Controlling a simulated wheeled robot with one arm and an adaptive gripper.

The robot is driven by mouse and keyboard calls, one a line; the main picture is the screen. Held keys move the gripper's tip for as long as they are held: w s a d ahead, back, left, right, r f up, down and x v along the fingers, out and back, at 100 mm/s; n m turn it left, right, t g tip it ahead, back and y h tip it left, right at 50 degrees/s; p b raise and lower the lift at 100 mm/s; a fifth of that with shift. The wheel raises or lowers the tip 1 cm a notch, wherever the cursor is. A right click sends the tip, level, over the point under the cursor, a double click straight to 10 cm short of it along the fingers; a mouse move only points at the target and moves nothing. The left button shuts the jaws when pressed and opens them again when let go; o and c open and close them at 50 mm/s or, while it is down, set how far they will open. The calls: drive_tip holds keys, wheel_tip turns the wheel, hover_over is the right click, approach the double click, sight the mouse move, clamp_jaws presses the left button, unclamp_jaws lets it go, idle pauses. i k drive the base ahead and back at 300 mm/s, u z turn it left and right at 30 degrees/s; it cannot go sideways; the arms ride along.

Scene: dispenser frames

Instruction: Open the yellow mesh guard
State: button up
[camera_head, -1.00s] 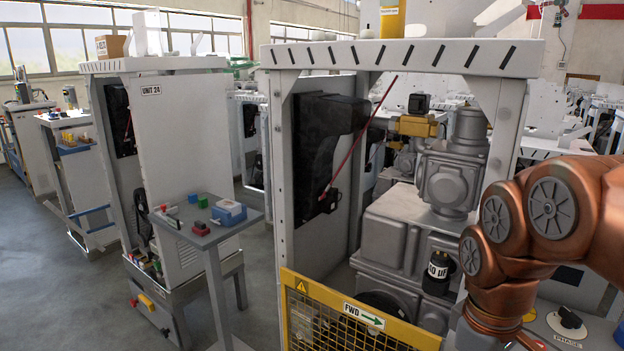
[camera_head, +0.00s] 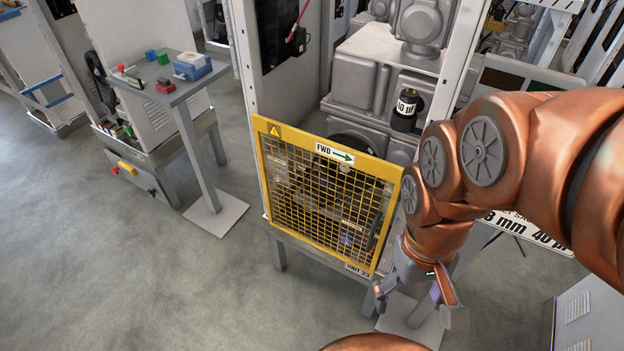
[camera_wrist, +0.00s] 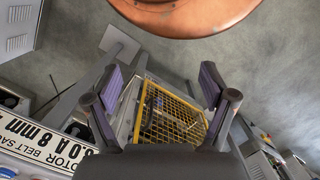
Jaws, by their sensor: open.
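The yellow mesh guard (camera_head: 322,195) is a framed wire panel across the lower front of the grey machine frame. It looks shut against the frame. It bears a warning triangle and a "FWD" label (camera_head: 335,153) with a green arrow pointing right. My gripper (camera_head: 416,302) is at the guard's lower right, apart from it, with its fingers spread and empty. In the wrist view, the guard (camera_wrist: 172,118) shows between the two open fingers, some way off. My arm hides part of the area right of the guard.
A small table (camera_head: 182,92) with coloured blocks and a blue box stands at left. A black capacitor (camera_head: 405,112) sits inside the frame above the guard. A white label board (camera_head: 530,232) is right of my arm. The floor (camera_head: 150,285) before the guard is clear.

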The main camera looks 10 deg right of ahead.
sight(380, 169)
drive_tip(key=u, duration=0.9)
drive_tip(key=k, duration=1.15)
drive_tip(key=u, duration=0.45)
drive_tip(key=i, duration=0.65)
drive_tip(key=u, duration=0.35)
